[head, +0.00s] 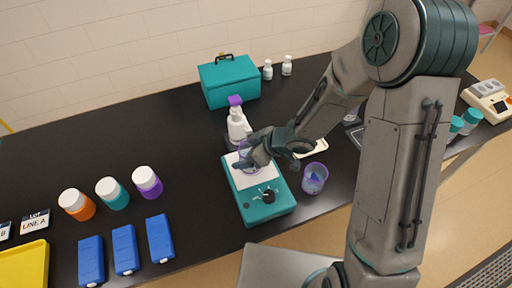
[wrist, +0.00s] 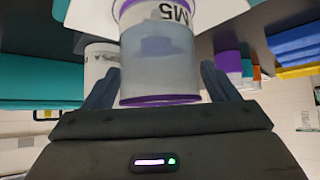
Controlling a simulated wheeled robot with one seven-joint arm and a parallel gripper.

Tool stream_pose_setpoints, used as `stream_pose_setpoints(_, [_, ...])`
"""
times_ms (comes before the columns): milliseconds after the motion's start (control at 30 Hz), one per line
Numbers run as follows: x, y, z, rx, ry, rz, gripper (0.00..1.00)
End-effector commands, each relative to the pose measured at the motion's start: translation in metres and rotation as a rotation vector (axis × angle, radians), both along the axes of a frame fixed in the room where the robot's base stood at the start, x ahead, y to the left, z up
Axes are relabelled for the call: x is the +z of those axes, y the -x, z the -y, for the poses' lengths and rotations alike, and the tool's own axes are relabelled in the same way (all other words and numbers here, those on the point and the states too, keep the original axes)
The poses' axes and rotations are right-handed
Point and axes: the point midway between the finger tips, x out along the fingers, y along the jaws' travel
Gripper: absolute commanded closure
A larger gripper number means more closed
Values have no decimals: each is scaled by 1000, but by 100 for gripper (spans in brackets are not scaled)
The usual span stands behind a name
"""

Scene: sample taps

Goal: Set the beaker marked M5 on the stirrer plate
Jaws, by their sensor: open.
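The beaker marked M5 (wrist: 160,60) is clear with purple rims and shows upside down in the wrist view, between my gripper's fingers. My gripper (wrist: 160,88) is open, with a dark finger on each side of the beaker. In the head view the beaker (head: 246,150) is partly hidden by my gripper (head: 252,158). It appears upright on the white top of the teal stirrer plate (head: 266,210); the white surface also shows at its base in the wrist view (wrist: 228,10). Finger contact cannot be told.
Another purple-rimmed beaker (head: 314,178) stands right of the stirrer. A white bottle with a purple cap (head: 237,124) stands close behind it. A teal case (head: 230,82) is at the back. Lidded jars (head: 113,194) and blue blocks (head: 124,249) are at the left. The black bench between is clear.

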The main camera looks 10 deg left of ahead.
Motion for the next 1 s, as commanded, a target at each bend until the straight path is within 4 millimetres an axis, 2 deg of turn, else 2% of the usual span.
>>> stream_pose_setpoints(300, [49, 9, 45, -5, 1, 5, 20])
stream_pose_setpoints(500, [73, 15, 70, -4, 1, 3, 20])
stream_pose_setpoints(633, [82, 18, 78, -3, 0, 1, 20])
stream_pose_setpoints(867, [84, 19, 83, -6, 3, 4, 20])
stream_pose_setpoints(1000, [96, -2, 97, -100, 55, 76, 20])
